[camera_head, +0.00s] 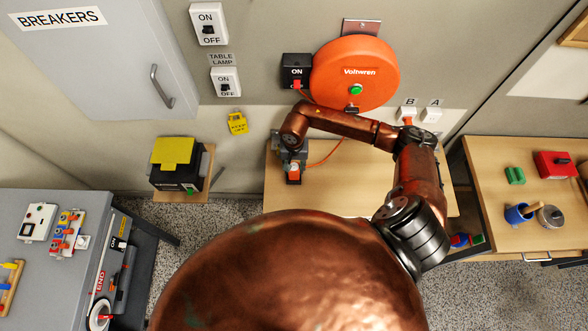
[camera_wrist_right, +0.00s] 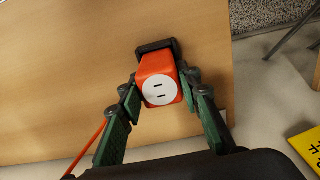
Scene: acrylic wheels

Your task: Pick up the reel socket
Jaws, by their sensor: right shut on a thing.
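The reel socket (camera_wrist_right: 160,68) is an orange block with a white round two-slot face. In the right wrist view it sits between the green-padded fingers of my right gripper (camera_wrist_right: 160,95), which is shut on it. A dark part shows at its far end. In the head view my right gripper (camera_head: 292,165) is over the middle table, and the socket shows only small at its tip. The orange cable reel (camera_head: 384,72) hangs on the wall above, and its orange cord (camera_head: 327,158) runs down towards the socket. My left gripper is out of view.
The wooden middle table (camera_head: 345,192) is mostly bare. A black box with a yellow top (camera_head: 172,152) stands on a small shelf to its left. The right table (camera_head: 490,190) holds several items. Wall sockets (camera_head: 431,115), one with an orange plug, are below the reel's right side.

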